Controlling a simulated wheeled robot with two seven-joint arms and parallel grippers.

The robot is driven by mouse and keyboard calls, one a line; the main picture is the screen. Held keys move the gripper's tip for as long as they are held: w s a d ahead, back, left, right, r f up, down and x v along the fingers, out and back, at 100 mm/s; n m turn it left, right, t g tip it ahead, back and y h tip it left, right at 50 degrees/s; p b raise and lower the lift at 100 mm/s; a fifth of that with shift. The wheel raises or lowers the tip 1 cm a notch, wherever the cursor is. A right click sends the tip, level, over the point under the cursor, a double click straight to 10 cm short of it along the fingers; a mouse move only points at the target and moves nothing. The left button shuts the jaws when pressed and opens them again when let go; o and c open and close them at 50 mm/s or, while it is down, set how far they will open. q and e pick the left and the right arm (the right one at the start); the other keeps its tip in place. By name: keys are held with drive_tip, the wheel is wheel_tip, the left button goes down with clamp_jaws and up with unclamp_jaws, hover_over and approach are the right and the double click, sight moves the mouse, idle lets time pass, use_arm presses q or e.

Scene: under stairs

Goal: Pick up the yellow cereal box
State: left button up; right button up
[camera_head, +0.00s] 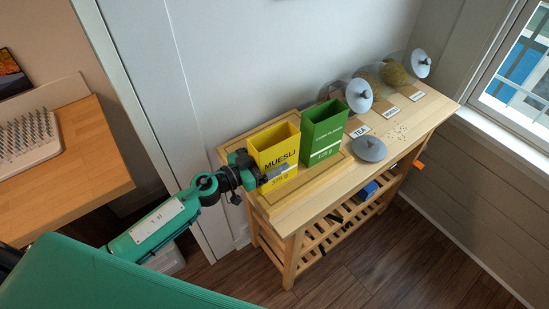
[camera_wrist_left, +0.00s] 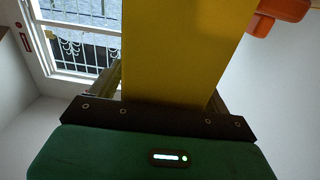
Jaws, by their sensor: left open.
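The yellow cereal box (camera_head: 283,144), labelled MUESLI, stands upright with an open top on the wooden table, next to the green cereal box (camera_head: 326,134). My left gripper (camera_head: 262,168) comes in from the left and is low at the box's near left side. Its jaws are open, with one finger in front of the yellow face and the other by the left side. In the left wrist view the yellow box (camera_wrist_left: 182,55) fills the middle, close in front of the gripper's palm. Whether either finger touches it I cannot tell. My right gripper is not in view.
The green box is close on the right. A wall is behind. Another wooden surface (camera_head: 75,175) with a white spiked tray (camera_head: 30,138) is at left.

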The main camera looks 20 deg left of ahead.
use_arm(q)
drive_tip(key=c, duration=1.1)
drive_tip(key=shift+c, duration=0.2)
drive_tip(key=shift+r, duration=0.1)
drive_tip(key=shift+r, duration=0.1)
drive_tip(key=shift+r+p, duration=0.55)
drive_tip(key=shift+r, duration=0.35)
wheel_tip(320, 180, up, 18)
drive_tip(key=p, duration=0.5)
drive_tip(key=shift+f, duration=0.15)
